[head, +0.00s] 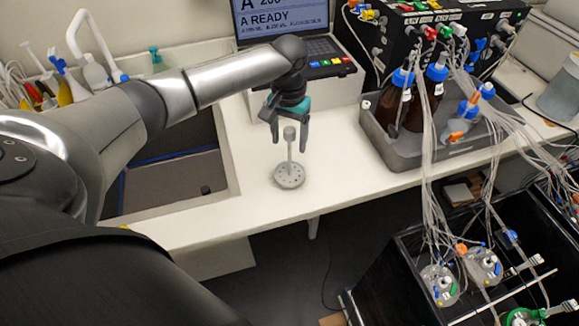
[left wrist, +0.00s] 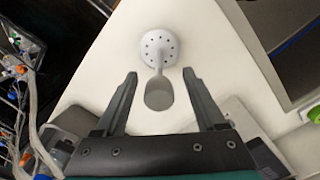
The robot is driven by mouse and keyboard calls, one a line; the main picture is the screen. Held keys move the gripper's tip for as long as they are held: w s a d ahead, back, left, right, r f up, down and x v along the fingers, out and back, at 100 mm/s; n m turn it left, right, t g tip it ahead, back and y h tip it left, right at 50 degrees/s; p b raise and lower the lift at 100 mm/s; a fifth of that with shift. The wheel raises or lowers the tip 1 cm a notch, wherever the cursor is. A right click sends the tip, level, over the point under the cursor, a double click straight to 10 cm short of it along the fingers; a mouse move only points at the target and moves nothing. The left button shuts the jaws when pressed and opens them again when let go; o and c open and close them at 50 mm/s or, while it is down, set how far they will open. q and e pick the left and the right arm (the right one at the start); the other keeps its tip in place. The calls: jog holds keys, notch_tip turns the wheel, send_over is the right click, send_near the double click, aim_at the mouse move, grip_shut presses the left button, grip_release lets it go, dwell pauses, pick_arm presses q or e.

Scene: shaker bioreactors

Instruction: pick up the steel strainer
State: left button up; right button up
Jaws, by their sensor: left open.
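The steel strainer (head: 289,177) stands upright on the white counter, with a round perforated base, a thin stem and a knob on top. In the left wrist view the strainer (left wrist: 159,46) shows its holed disc at the far end and its knob nearer the camera, between the fingers. My left gripper (head: 290,138) is open above the base, with a finger on each side of the knob. It also shows in the left wrist view (left wrist: 160,84), with clear gaps between both fingers and the knob. My right gripper is not in view.
A sink (head: 170,175) lies left of the strainer. A grey tray (head: 420,150) with brown bottles stands to the right. A laptop screen (head: 280,18) is behind. Tubing hangs over the black box (head: 400,270) at lower right. The counter around the strainer is clear.

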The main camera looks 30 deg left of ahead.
pick_arm(q)
jog(key=shift+d+f, duration=0.1)
jog(key=shift+f, duration=0.6)
grip_shut()
